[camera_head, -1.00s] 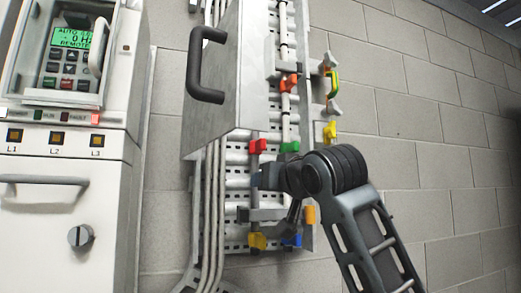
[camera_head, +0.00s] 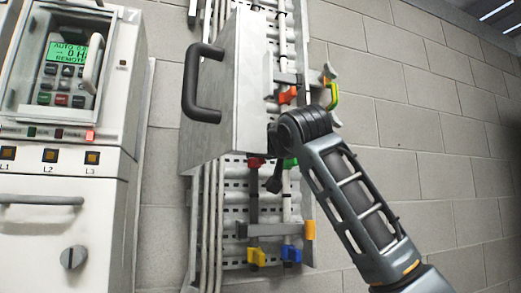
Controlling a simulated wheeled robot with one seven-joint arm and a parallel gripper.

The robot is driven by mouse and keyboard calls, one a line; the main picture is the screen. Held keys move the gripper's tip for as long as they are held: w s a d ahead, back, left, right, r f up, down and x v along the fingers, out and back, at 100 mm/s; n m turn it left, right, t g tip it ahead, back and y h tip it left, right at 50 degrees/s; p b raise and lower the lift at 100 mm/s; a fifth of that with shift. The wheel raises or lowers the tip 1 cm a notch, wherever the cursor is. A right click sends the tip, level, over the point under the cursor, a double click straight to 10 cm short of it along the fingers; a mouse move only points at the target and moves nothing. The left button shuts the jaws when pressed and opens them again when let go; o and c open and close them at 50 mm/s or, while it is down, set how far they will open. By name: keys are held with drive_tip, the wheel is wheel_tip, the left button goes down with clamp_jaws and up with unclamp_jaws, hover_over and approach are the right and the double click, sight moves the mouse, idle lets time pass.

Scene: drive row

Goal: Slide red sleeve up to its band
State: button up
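A red piece (camera_head: 256,163), which looks like the red sleeve, sits on the left vertical rod just under the grey box's lower edge. Its band cannot be made out. An orange-red piece (camera_head: 288,95) sits higher, on the right rod. My arm's wrist joint is right of the box's lower right corner, above and right of the red piece. My gripper (camera_head: 273,182) shows only as a small dark part just right of and below the red piece. The rest is hidden, and its opening and any contact cannot be told.
The grey box (camera_head: 245,85) with a black handle (camera_head: 190,85) juts out at upper left. Beside the red piece is a green piece (camera_head: 290,163). Lower are yellow (camera_head: 256,257), blue (camera_head: 291,254) and orange (camera_head: 310,230) pieces. A white cabinet (camera_head: 60,220) stands left; bare wall is right.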

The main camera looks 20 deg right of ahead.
drive_tip(key=shift+w, duration=0.4)
drive_tip(key=shift+c, duration=0.3)
clamp_jaws()
